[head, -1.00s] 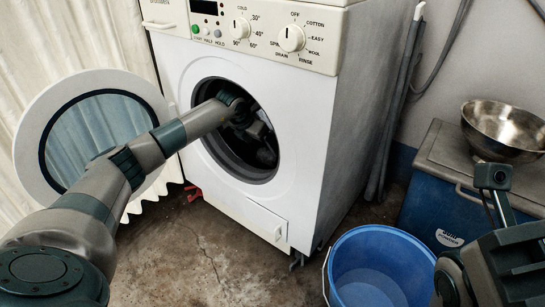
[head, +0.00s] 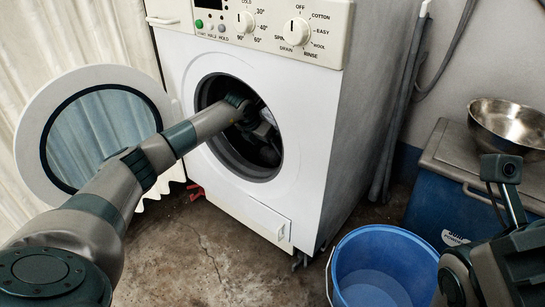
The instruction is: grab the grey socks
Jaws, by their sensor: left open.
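The white washing machine (head: 310,110) stands with its round door (head: 52,157) swung open to the left. My left arm reaches through the round opening, and my left gripper (head: 265,136) is inside the dark drum (head: 240,160), open. Its fingers are small and shadowed there. I cannot make out the grey socks for certain; dark shapes low in the drum are too dim to tell apart. Of my right arm, only the wrist part with its camera shows at the lower right; the right gripper's fingers are out of view.
A blue bucket (head: 345,262) stands on the concrete floor right of the machine's front. A metal bowl (head: 510,122) sits on a blue box with a grey lid (head: 455,150) at the right. Grey hoses (head: 402,110) run down beside the machine. A pale curtain (head: 70,35) hangs behind the door.

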